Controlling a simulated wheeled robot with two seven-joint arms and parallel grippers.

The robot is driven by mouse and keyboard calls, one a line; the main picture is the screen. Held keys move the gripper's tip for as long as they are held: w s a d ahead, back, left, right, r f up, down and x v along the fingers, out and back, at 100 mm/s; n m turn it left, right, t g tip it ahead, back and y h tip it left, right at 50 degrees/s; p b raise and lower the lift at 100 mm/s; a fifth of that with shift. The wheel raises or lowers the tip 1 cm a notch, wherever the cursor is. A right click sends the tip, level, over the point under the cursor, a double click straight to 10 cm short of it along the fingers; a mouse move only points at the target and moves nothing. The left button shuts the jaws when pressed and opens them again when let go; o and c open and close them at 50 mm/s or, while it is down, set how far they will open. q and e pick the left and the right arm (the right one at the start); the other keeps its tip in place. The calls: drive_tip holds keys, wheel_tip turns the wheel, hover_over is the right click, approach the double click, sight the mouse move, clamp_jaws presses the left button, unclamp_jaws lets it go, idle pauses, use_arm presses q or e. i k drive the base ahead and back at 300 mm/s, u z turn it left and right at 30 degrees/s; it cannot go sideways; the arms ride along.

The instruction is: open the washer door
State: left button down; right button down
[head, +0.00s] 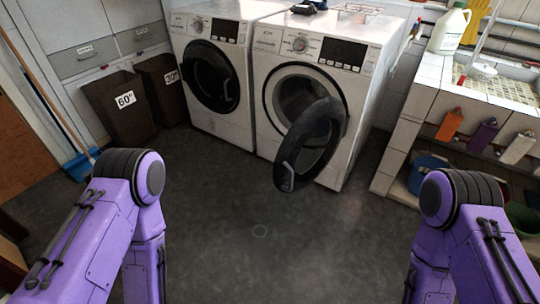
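Two white front-loading washers stand side by side against the back wall. The right washer (359,97) has its round dark door (312,143) swung out from the drum opening, hinged at the right side. Its drum opening (296,98) shows behind the door. The left washer (203,38) has its dark round door (209,76) closed. My two purple arms come in at the lower left and lower right, apart from both washers. Their grippers are out of the picture, so I cannot see whether they hold anything.
Two brown bins (116,106) stand left of the washers. A blue dustpan (79,166) and a broom lean at the far left. A tiled sink counter (439,95) with bottles and a blue bucket (427,172) is at right. The grey floor (262,233) in front is clear.

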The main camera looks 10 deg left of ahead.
sight(315, 150)
drive_tip(key=u, duration=1.1)
drive_tip(key=i, duration=4.45)
drive_tip(key=u, duration=4.6)
drive_tip(key=k, duration=0.4)
drive_tip(key=u, duration=1.85)
drive_tip(key=i, duration=0.2)
